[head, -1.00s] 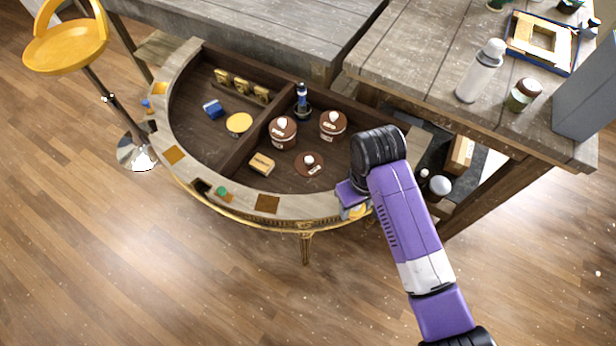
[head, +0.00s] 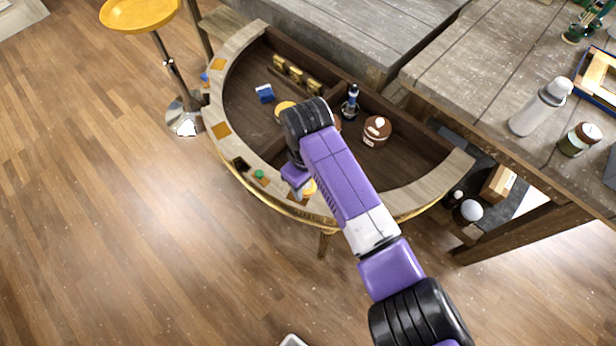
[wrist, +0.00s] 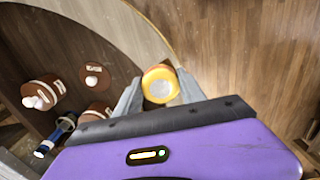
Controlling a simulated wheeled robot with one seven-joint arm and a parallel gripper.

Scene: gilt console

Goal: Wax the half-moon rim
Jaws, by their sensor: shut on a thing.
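The half-moon rim (head: 437,178) is a pale curved band around a dark open console, with several orange-brown squares such as one (head: 221,130) at the left. It also shows in the wrist view (wrist: 128,32). My gripper (head: 299,190) is over the front of the rim, shut on a round yellow-orange pad (wrist: 160,84) with a pale disc on its face. The pad (head: 310,187) shows partly in the head view beside the gripper. I cannot tell whether the pad touches the rim. My arm hides part of the front rim and the console's inside.
Inside the console are a brown lidded pot (head: 377,131), a dark blue bottle (head: 350,103) and a blue block (head: 264,93). A small green item (head: 260,175) lies on the front-left rim. A stool (head: 138,13) stands left; a wooden table (head: 480,70) adjoins at right. Open floor lies in front.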

